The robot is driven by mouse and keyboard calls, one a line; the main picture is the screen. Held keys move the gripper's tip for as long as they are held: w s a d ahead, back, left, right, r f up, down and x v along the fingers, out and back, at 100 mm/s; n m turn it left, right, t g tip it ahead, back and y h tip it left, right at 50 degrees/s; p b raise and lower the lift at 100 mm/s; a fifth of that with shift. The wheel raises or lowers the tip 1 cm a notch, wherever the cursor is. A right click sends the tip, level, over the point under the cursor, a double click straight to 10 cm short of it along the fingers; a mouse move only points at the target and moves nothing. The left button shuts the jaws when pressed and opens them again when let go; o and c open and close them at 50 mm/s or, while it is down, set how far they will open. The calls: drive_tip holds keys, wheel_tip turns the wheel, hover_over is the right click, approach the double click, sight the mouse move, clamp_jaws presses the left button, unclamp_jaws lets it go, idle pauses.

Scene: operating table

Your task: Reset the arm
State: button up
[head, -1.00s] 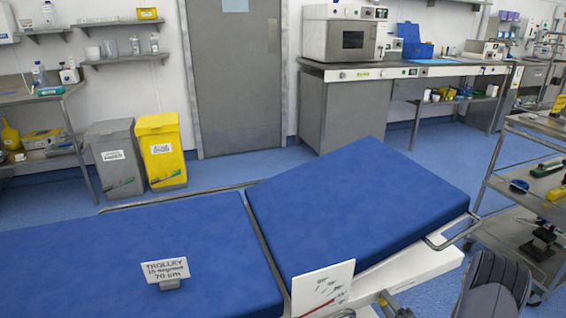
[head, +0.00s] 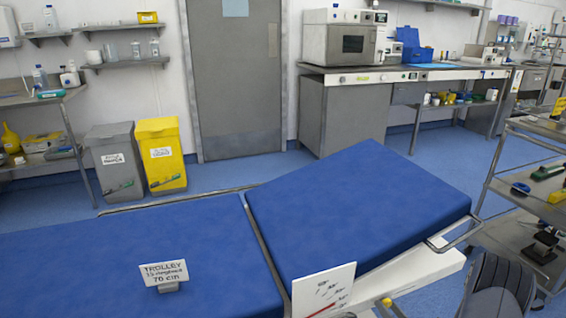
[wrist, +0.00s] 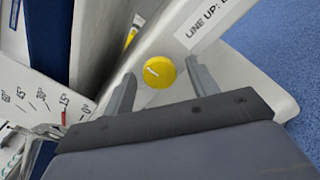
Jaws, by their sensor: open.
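My gripper (wrist: 162,88) is open in the wrist view, its two grey fingers apart. A round yellow knob (wrist: 158,71) with a white mark lies between and slightly beyond the fingertips in the picture. I cannot tell whether a finger touches it. The knob also shows at the bottom of the head view (head: 386,301), beside the white side rail of the trolley. My dark arm link (head: 497,287) is at the bottom right of the head view. My fingers are not clearly seen there.
The blue trolley (head: 350,205) fills the foreground, its right section tilted up. A white angle scale plate (head: 322,288) stands at its near edge and shows in the wrist view (wrist: 35,95). A metal rack (head: 520,190) stands right. Bins stand behind.

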drive_tip(key=n, duration=0.6)
drive_tip(key=shift+n, duration=0.3)
idle(0.4)
